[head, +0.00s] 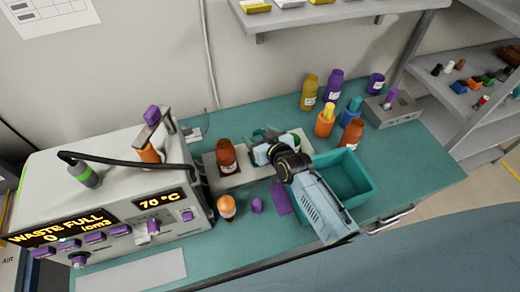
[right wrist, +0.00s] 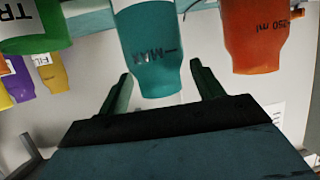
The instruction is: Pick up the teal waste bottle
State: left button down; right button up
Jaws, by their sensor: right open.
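The teal waste bottle (right wrist: 152,50), marked MAX, shows in the right wrist view, where the picture looks upside down. It is between the two spread fingers of my right gripper (right wrist: 160,72), with a gap visible at the right finger. In the head view my right gripper (head: 262,150) is over the pale platform (head: 238,178) beside the instrument, and it hides most of the teal bottle. The gripper is open. An orange-brown bottle (head: 227,155) stands on the platform to the left, and it also shows in the right wrist view (right wrist: 255,40). My left gripper is not in view.
A green container (right wrist: 35,28) is close on the other side of the gripper. A teal bin (head: 358,172) lies right of my right arm. The instrument (head: 130,185) stands at the left. Several bottles, including a yellow one (head: 309,92), stand behind.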

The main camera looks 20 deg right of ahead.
jog(key=c, duration=1.5)
jog(key=shift+r, duration=0.1)
grip_shut()
jog(key=shift+r, duration=0.1)
